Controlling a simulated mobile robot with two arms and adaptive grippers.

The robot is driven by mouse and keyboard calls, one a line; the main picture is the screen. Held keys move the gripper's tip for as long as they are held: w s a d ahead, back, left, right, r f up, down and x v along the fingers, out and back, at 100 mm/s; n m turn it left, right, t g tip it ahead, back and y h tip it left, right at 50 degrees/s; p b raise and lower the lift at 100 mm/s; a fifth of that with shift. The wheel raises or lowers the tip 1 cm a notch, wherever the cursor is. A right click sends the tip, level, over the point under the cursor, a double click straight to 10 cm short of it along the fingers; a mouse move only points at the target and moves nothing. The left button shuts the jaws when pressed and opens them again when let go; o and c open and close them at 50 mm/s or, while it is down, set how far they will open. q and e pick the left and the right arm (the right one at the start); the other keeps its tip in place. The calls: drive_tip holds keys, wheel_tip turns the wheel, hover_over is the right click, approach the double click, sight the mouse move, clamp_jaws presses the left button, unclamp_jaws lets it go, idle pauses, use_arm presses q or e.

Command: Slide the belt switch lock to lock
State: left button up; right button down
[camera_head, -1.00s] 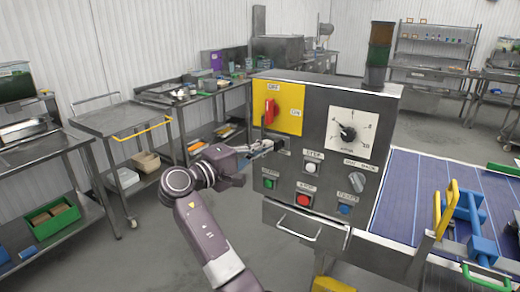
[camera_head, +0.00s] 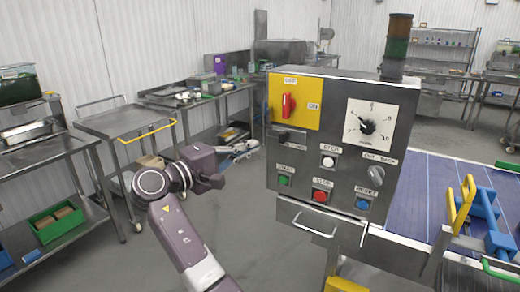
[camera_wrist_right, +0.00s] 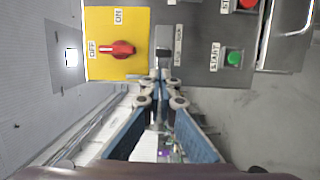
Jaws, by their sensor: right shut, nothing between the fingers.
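The control panel (camera_head: 335,107) stands right of center in the head view. The belt switch lock, a small black slider (camera_head: 284,137), sits on its face just below the yellow plate (camera_head: 304,115). Its small label is too blurred to read. The slider also shows in the wrist view (camera_wrist_right: 163,59), just beyond the fingertips. A red rotary switch (camera_head: 287,105) on the yellow plate stands upright, toward OFF. My right gripper (camera_head: 252,146) is shut and empty, left of the panel and apart from it; its fingertips also show in the wrist view (camera_wrist_right: 158,82). My left gripper is not in view.
Green (camera_head: 283,180), red (camera_head: 320,196) and blue (camera_head: 362,204) buttons, a white button (camera_head: 328,162) and a dial (camera_head: 371,120) share the panel face. A drawer handle (camera_head: 313,225) sticks out below. A steel cart (camera_head: 118,121) stands left; the floor between is clear.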

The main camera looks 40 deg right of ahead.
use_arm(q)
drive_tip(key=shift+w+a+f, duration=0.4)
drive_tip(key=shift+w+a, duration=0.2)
use_arm(e)
drive_tip(key=a, duration=0.2)
drive_tip(key=shift+w+a, duration=0.1)
drive_tip(key=shift+a, duration=0.2)
